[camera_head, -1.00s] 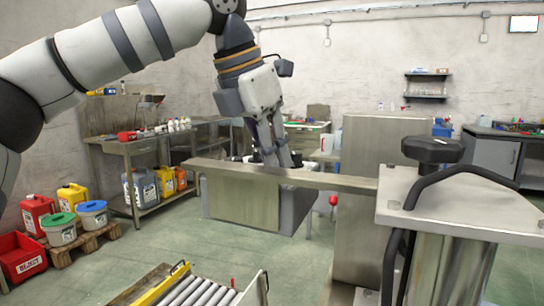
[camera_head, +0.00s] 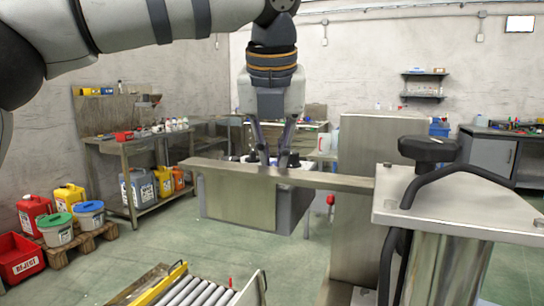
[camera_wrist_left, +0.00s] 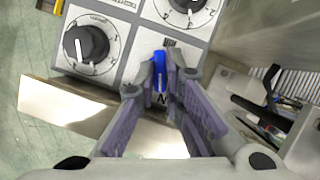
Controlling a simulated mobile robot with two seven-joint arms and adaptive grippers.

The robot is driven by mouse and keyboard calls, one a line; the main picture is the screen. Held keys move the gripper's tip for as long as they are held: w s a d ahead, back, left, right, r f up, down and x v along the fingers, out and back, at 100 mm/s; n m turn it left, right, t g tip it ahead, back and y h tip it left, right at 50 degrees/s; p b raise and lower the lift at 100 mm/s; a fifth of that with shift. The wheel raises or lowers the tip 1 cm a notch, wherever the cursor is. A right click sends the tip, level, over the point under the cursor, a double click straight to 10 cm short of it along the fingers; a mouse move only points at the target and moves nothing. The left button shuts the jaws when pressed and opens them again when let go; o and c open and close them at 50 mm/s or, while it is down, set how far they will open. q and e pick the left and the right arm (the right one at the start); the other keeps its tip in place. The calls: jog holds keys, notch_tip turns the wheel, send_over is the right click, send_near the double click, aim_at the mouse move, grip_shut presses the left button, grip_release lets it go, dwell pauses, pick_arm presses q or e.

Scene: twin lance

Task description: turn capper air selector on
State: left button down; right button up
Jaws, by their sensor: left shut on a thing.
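The grey control panel (camera_wrist_left: 118,32) fills the upper part of the left wrist view. A small blue selector lever (camera_wrist_left: 159,72) stands on it, pointing up the picture, with a partly covered label beside it. My left gripper (camera_wrist_left: 160,84) is shut on this blue lever, one finger on each side. The fingers hide its lower part and most of the lettering. In the head view my left gripper (camera_head: 273,158) reaches down to the top of the grey cabinet (camera_head: 240,203), behind a metal rail; the lever itself is hidden there. My right gripper is not in view.
Two black dials, one left (camera_wrist_left: 85,45) and one above (camera_wrist_left: 188,8), sit close to the lever. A metal rail (camera_head: 290,177) runs in front of the cabinet. A steel post with a black knob (camera_head: 428,150) stands at right, a roller conveyor (camera_head: 200,292) in front.

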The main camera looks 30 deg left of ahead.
pick_arm(q)
jog(key=shift+n+y, duration=0.3)
jog(key=shift+n, duration=0.6)
jog(key=c, duration=2)
grip_release()
jog(key=shift+o, duration=0.2)
jog(key=v, duration=1.2)
jog(key=shift+w+d, duration=0.15)
jog(key=shift+w, duration=0.05)
